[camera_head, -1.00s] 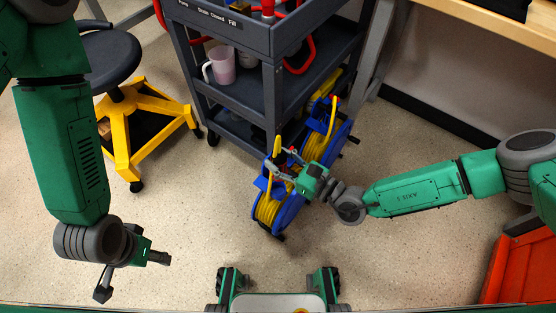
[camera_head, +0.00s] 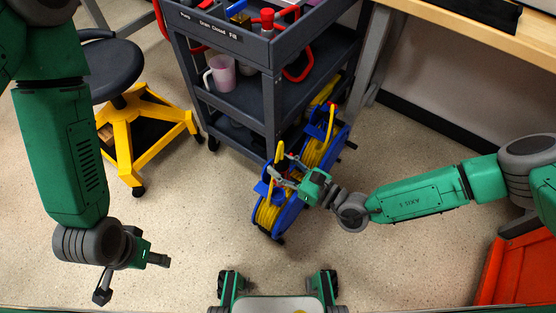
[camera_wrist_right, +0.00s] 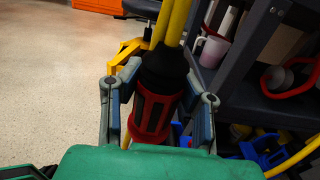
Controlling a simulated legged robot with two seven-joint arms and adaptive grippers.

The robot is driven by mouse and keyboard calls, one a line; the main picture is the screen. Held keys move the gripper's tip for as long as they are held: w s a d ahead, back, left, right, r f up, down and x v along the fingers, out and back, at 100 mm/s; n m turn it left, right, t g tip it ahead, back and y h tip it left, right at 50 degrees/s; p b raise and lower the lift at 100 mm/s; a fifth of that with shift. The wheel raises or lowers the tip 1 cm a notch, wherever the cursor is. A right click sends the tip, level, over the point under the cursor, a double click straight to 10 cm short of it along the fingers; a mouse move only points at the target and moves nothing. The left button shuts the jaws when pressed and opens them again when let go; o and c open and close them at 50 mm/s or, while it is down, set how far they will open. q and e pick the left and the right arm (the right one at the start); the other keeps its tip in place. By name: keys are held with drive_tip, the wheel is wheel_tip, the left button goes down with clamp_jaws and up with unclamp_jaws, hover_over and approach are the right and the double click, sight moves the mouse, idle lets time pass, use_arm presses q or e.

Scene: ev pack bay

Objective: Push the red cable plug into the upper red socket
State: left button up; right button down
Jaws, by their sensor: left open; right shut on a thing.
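The red and black cable plug (camera_wrist_right: 155,100) is between the fingers of my right gripper (camera_wrist_right: 158,95) in the right wrist view. Yellow cable (camera_wrist_right: 172,22) runs from its black end toward the top of that view. In the head view my right gripper (camera_head: 279,172) is in front of the blue cable reels, and the plug is too small to make out clearly. My left gripper (camera_head: 131,279) is open and empty above the floor at lower left. I cannot make out the upper red socket in either view.
A dark grey cart (camera_head: 272,110) holds a pink mug (camera_head: 222,74) and red hose (camera_head: 300,66). Blue reels of yellow cable (camera_head: 268,215) stand beside it. A yellow-based stool (camera_head: 124,125) is at left, a wooden bench (camera_head: 500,45) at upper right.

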drive_tip(key=s+d+r+p, duration=0.4)
drive_tip(key=r+p, duration=0.7)
drive_tip(key=r, duration=0.3)
drive_tip(key=s+d+r+p, duration=0.5)
drive_tip(key=s+r+p, duration=0.2)
drive_tip(key=r+p, duration=0.4)
drive_tip(key=s+d+r+p, duration=0.4)
drive_tip(key=r+p, duration=0.7)
drive_tip(key=r, duration=0.6)
drive_tip(key=shift+s+d+r+p, duration=0.3)
drive_tip(key=shift+s+p, duration=0.1)
drive_tip(key=shift+s, duration=0.5)
idle(0.8)
